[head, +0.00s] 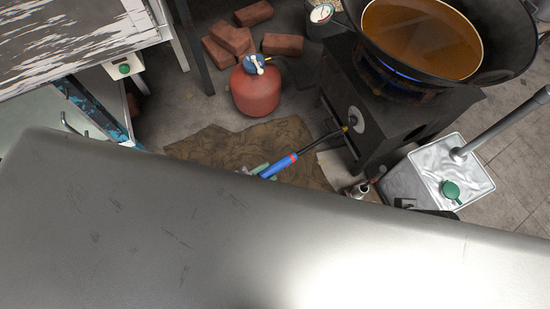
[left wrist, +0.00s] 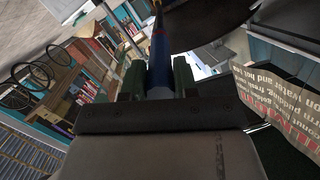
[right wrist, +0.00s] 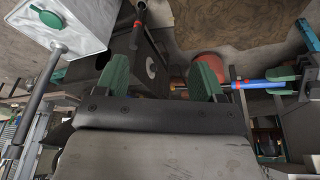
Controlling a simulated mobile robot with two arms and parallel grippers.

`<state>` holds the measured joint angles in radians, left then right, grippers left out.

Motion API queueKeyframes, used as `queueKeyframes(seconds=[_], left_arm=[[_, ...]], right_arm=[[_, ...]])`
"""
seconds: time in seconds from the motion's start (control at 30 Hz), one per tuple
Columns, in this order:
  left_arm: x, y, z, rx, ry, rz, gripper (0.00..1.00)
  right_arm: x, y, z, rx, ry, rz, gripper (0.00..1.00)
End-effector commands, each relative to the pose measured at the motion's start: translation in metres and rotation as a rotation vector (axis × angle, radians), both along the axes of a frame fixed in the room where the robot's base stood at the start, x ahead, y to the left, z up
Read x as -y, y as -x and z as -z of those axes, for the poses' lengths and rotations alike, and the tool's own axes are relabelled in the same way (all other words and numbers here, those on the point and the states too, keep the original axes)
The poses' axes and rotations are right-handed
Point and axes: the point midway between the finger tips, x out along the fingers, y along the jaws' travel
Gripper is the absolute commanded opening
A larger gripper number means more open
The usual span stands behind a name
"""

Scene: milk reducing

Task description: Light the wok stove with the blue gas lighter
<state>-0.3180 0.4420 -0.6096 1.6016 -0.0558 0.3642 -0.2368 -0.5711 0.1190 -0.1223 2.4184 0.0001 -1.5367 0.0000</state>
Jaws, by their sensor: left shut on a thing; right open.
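The blue gas lighter (head: 279,167) has red bands and a long black nozzle. My left gripper (head: 255,169) is shut on its handle; the left wrist view shows the lighter (left wrist: 159,62) between green fingers (left wrist: 158,80). The nozzle points up and right to the round plate on the dark wok stove's side (head: 372,125); I cannot tell if it touches. A blue glow shows at the burner under the wok (head: 507,60). My right gripper (right wrist: 163,82) is open and empty in the right wrist view, where the lighter (right wrist: 265,86) shows at the right.
A red gas tank (head: 256,92) with a blue knob stands left of the stove, near loose bricks (head: 228,40). A white container (head: 410,184) stands right of the stove. A brown mat (head: 205,149) lies on the floor.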

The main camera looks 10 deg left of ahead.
Motion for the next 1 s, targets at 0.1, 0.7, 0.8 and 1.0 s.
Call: queueKeyframes(seconds=[0.1,0.7,0.8,1.0], left_arm=[[-0.009,0.017,-0.002,-0.002,-0.001,-0.001,0.05],[-0.053,0.095,-0.001,-0.003,-0.001,-0.001,0.05],[-0.06,0.108,-0.001,-0.003,-0.001,-0.001,0.05],[-0.07,0.125,-0.001,0.0,0.0,0.0,0.05]], right_arm=[[-0.001,-0.005,0.013,-0.009,0.0,-0.001,0.69],[-0.004,-0.014,0.088,-0.047,0.001,-0.007,0.69],[-0.004,-0.013,0.097,-0.052,0.001,-0.008,0.69],[-0.004,-0.012,0.108,-0.055,0.002,-0.009,0.69]])
